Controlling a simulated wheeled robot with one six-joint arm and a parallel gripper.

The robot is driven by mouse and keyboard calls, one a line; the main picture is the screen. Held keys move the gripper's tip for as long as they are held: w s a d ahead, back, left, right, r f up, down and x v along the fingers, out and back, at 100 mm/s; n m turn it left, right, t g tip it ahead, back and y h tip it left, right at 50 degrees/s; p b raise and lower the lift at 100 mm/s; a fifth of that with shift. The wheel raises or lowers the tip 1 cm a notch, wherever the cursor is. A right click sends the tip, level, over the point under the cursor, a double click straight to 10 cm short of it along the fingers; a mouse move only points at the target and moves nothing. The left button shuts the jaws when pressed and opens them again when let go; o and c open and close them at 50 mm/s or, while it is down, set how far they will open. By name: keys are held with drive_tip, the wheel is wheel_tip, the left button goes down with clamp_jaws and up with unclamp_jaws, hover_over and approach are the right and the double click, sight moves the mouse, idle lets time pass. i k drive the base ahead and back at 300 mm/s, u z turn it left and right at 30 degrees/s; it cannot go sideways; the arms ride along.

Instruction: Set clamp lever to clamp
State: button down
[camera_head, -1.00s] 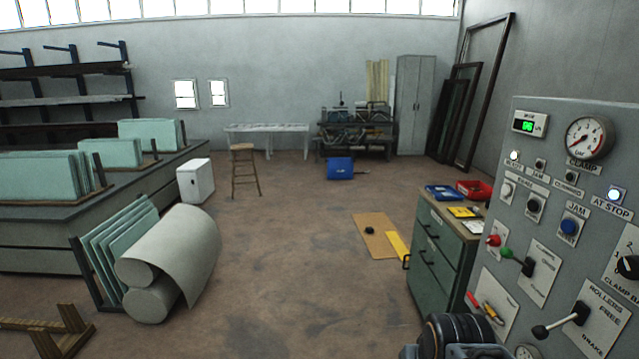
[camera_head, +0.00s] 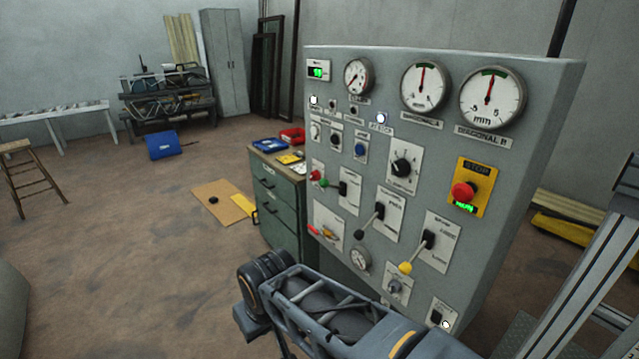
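A grey control panel (camera_head: 430,150) stands in the middle and right of the view. It carries several levers. One has a green knob (camera_head: 324,183) and points left from its pivot on a white plate (camera_head: 350,192); its small label is too blurred to read for certain. Another lever with a black knob (camera_head: 360,235) and one with a yellow knob (camera_head: 405,268) point down and left on their own plates. I cannot tell for certain which lever is the clamp lever. My arm crosses the bottom of the view in front of the panel; my gripper does not show.
The panel also has gauges, a red stop button (camera_head: 464,192) on a yellow plate and a black rotary knob (camera_head: 401,167). A green drawer cabinet (camera_head: 280,205) stands just left of the panel.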

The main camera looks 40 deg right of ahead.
sight(323, 182)
drive_tip(key=k, duration=0.6)
drive_tip(key=z, duration=0.65)
drive_tip(key=i, duration=1.55)
drive_tip(key=u, duration=0.25)
